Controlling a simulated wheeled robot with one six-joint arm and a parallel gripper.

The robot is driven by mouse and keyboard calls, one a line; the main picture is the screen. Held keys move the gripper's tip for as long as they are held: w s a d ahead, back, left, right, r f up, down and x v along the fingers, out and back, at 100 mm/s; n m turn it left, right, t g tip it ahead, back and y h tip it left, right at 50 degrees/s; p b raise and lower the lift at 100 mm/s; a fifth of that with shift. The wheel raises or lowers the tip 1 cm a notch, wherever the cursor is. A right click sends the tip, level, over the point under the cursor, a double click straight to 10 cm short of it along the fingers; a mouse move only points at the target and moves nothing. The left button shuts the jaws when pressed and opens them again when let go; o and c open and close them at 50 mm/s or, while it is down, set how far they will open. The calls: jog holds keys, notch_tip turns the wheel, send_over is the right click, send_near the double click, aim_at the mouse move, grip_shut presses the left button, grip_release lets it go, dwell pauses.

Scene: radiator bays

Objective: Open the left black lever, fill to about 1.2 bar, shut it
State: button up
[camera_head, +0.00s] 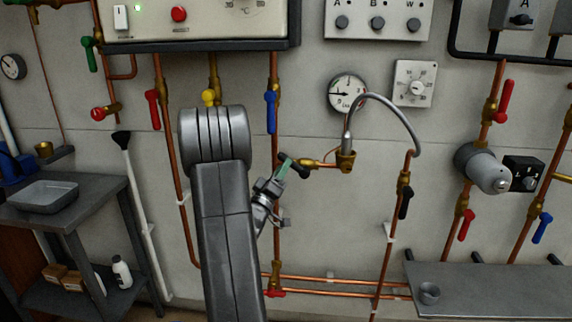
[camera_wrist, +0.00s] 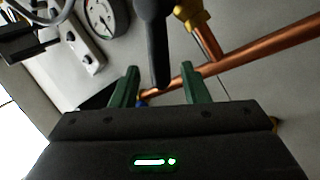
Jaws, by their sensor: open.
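The left black lever (camera_head: 298,167) sits on a brass valve on a short copper branch, left of the hose fitting. My gripper (camera_head: 281,170) is at this lever. In the wrist view the lever's dark handle (camera_wrist: 156,45) reaches down between the two green fingers of my open gripper (camera_wrist: 161,82), with a gap visible on each side. The round pressure gauge (camera_head: 347,93) is above right; its needle points left, but the figures are too small to read. A silver flexible hose (camera_head: 393,103) arches from the brass fitting to the right pipe. The right black lever (camera_head: 405,203) hangs down there.
A blue lever (camera_head: 270,112) hangs on the pipe just above left of my gripper, with yellow (camera_head: 208,97) and red (camera_head: 152,109) levers farther left. A dial box (camera_head: 415,83) is beside the gauge. A grey bench (camera_head: 490,288) stands lower right.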

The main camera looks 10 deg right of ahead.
jog(key=b+v, duration=0.1)
jog(key=v, duration=0.9)
jog(key=shift+o, duration=0.2)
jog(key=shift+w, duration=0.1)
dwell(4.0)
